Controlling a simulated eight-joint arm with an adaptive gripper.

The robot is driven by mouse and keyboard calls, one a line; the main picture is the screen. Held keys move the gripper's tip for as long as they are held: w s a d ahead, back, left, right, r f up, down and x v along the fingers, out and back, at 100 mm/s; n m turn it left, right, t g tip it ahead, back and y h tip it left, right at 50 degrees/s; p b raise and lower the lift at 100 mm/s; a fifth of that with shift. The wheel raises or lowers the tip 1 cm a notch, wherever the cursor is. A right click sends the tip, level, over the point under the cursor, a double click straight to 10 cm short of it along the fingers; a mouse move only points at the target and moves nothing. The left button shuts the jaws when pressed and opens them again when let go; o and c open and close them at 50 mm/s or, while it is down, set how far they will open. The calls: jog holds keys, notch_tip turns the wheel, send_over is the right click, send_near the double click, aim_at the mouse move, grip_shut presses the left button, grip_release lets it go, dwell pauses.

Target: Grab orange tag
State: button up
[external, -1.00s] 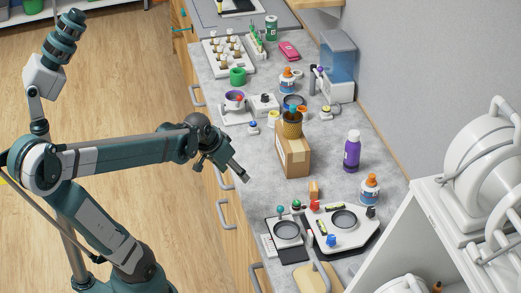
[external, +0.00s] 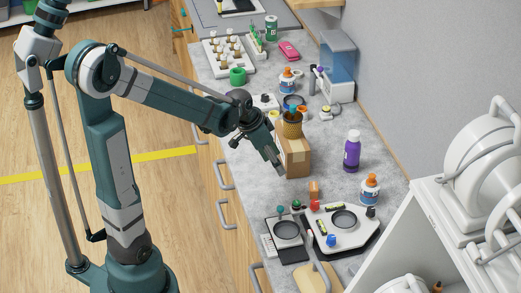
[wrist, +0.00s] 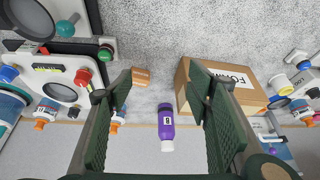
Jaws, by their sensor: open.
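A small orange-brown piece, which looks like the orange tag (external: 314,190), stands on the grey counter between the cardboard box and the white device with round dishes. In the wrist view the orange tag (wrist: 140,76) shows just right of the left finger, apart from it. My gripper (external: 279,168) is over the counter by the box's front left side, left of and farther back than the tag. In the wrist view my gripper (wrist: 162,85) has its two green fingers spread wide, with nothing held between them.
The cardboard box (external: 295,160) carries a basket of colourful things. A purple bottle (external: 352,151) and an orange-capped bottle (external: 369,189) stand to the right. The white device (external: 350,228) lies in front. A white rack of plates (external: 470,195) rises at lower right.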

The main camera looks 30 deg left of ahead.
aim_at(312, 186)
jog(key=w+d+f+m+g+p, duration=0.1)
jog(key=w+d+f+m+p, duration=0.1)
jog(key=d+p, duration=0.1)
jog(key=w+d+f+m+h+p, duration=0.1)
jog(key=w+d+f+m+p, duration=0.1)
jog(key=d, duration=0.4)
jog(key=shift+w+g+p, duration=0.4)
jog(key=shift+w+p, duration=0.25)
jog(key=shift+p, duration=0.15)
jog(key=shift+d+f, duration=0.1)
jog(key=shift+f, duration=0.05)
jog(key=shift+x, duration=1.15)
jog(key=shift+f, duration=0.15)
jog(key=shift+x, duration=2.45)
